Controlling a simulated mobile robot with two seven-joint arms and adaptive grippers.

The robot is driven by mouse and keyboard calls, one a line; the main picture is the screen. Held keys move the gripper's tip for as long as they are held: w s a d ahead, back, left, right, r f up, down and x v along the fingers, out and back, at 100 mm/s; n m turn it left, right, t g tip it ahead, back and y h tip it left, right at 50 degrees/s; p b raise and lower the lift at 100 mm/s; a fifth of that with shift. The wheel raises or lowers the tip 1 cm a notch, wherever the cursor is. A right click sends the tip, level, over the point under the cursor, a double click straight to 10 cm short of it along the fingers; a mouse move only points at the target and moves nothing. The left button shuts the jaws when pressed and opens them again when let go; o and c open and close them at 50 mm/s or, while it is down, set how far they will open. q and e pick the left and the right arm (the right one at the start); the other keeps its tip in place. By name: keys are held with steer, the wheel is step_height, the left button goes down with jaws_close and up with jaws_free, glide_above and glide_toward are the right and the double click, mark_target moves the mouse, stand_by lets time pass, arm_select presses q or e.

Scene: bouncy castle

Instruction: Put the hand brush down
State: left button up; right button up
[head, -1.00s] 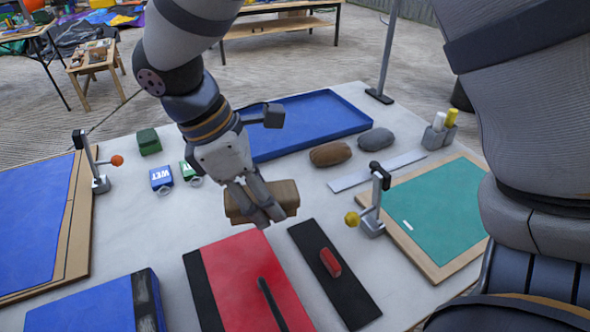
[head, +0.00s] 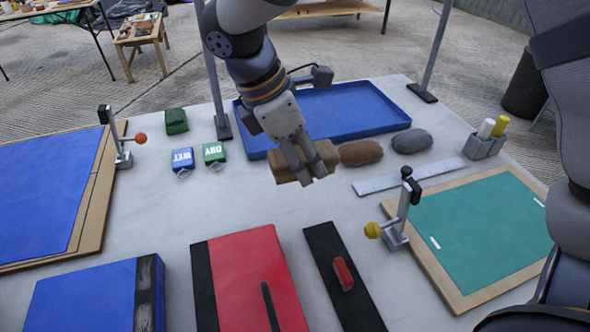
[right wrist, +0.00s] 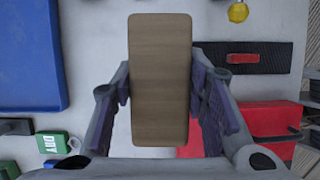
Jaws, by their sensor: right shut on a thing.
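The hand brush (head: 288,168) shows as a brown wooden block in the head view; its bristles are not visible. My right gripper (head: 312,170) is shut on it, over the pale table just in front of the blue tray (head: 393,112). In the right wrist view the brush's flat wooden back (right wrist: 160,80) sits between the two fingers. I cannot tell whether its underside touches the table. My left gripper is not in view.
A brown oval pad (head: 361,153) and a grey one (head: 411,140) lie right of the brush. A red pad (head: 255,265) and a black strip (head: 325,250) lie nearer. WET (head: 182,159) and DRY (head: 214,152) blocks sit left. Bare table lies between.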

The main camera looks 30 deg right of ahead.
steer(key=w+d+f, duration=0.1)
steer(key=w+f, duration=0.1)
steer(key=w+d+f+b, duration=0.1)
steer(key=w+f, duration=0.2)
steer(key=w+d+f+b, duration=0.1)
steer(key=w+f, duration=0.1)
steer(key=w, duration=0.1)
steer(key=shift+d+f, duration=0.35)
steer(key=shift+f, duration=0.05)
steer(key=f, duration=0.2)
steer(key=w+f, duration=0.1)
steer(key=shift+d+f, duration=0.2)
steer(key=shift+d, duration=0.05)
steer(key=shift+s+f, duration=0.1)
steer(key=shift+f, duration=0.45)
steer(key=o, duration=1.3)
steer(key=shift+f, duration=0.1)
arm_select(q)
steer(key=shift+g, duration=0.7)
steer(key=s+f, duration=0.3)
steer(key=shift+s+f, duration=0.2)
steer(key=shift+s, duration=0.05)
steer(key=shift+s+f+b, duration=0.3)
arm_select(e)
steer(key=v, duration=0.8)
steer(key=w+v, duration=0.1)
steer(key=v, duration=0.4)
steer(key=shift+d, duration=0.15)
